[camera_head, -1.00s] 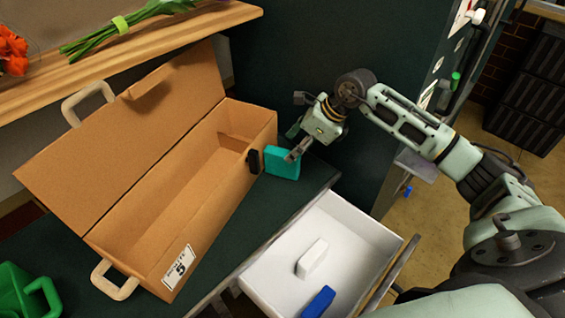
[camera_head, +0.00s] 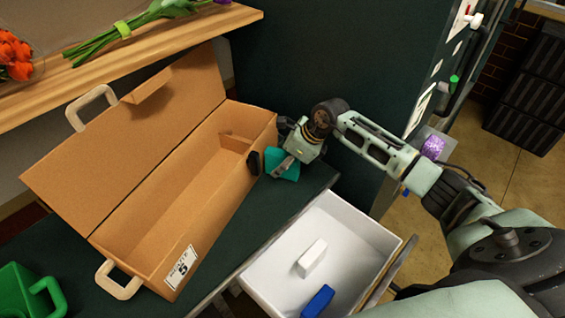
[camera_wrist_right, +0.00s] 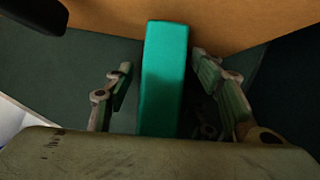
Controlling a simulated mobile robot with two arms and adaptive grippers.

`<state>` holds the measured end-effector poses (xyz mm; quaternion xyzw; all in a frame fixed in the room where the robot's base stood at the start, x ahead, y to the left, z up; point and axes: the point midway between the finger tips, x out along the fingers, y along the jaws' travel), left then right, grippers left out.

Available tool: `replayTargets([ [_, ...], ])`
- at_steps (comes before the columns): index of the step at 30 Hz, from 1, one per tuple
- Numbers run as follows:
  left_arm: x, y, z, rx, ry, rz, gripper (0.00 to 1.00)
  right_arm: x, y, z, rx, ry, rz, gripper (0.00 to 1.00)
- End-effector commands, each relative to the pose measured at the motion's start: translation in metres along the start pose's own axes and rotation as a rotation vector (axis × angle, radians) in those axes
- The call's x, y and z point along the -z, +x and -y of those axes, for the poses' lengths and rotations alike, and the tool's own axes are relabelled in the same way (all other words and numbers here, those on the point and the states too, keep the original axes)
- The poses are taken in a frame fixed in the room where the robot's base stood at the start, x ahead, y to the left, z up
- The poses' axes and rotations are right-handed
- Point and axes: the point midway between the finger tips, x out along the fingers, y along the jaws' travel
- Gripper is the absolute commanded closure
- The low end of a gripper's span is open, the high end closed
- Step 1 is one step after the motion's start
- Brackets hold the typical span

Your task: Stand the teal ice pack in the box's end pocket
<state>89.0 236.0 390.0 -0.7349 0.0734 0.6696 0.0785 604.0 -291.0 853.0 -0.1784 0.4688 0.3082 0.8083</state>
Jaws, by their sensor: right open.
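The teal ice pack (camera_head: 284,167) stands on the dark green counter beside the right end of the open cardboard box (camera_head: 195,215), outside it. The end pocket (camera_head: 236,143) is a small partitioned space at the box's far right end, and it looks empty. My right gripper (camera_head: 282,166) is at the pack, partly covering it. In the right wrist view the pack (camera_wrist_right: 164,80) stands between the two open fingers (camera_wrist_right: 164,85), with a gap visible on each side. The box wall (camera_wrist_right: 230,25) is just beyond it. My left gripper is not in view.
A black handle or latch (camera_head: 254,163) juts from the box's end beside the pack. An open white drawer (camera_head: 345,235) below holds a white block (camera_head: 312,258) and a blue block (camera_head: 318,300). A green container (camera_head: 25,292) stands at lower left. Flowers (camera_head: 130,28) lie on the wooden shelf.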

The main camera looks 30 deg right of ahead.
Motion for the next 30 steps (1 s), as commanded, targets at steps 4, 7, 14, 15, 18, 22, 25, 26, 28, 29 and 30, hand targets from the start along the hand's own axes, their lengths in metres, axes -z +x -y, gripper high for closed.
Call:
replayTargets([
  [4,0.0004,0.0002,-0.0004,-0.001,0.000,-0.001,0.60,0.0000,-0.0003,0.0001,0.000,0.000,0.000,0.57],
  [7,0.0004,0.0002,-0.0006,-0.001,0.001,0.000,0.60,-0.0001,-0.0004,0.0001,0.000,0.000,0.000,0.66],
  [14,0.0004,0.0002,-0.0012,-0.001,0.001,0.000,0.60,-0.0002,-0.0007,0.0003,0.001,0.000,0.001,0.86],
  [15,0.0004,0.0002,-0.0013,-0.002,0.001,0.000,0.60,-0.0002,-0.0007,0.0003,0.001,0.000,0.001,0.89],
  [18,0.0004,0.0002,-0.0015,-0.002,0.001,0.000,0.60,-0.0003,-0.0008,0.0003,0.001,0.000,0.001,0.98],
  [22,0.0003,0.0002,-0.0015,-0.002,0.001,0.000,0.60,-0.0003,-0.0009,0.0004,0.001,0.000,0.001,1.00],
  [25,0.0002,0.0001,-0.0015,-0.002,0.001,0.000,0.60,-0.0014,-0.0016,0.0008,0.002,0.000,0.003,1.00],
  [26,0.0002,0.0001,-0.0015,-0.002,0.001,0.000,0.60,-0.0014,-0.0016,0.0008,0.002,0.000,0.003,1.00],
  [28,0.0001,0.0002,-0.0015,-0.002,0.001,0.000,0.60,-0.0015,-0.0017,0.0008,0.002,0.000,0.003,1.00],
  [29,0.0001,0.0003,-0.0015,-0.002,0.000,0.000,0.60,-0.0016,-0.0019,0.0008,0.002,0.000,0.003,1.00],
  [30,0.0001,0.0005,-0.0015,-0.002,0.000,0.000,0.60,-0.0021,-0.0026,0.0009,0.002,-0.001,0.004,1.00],
])
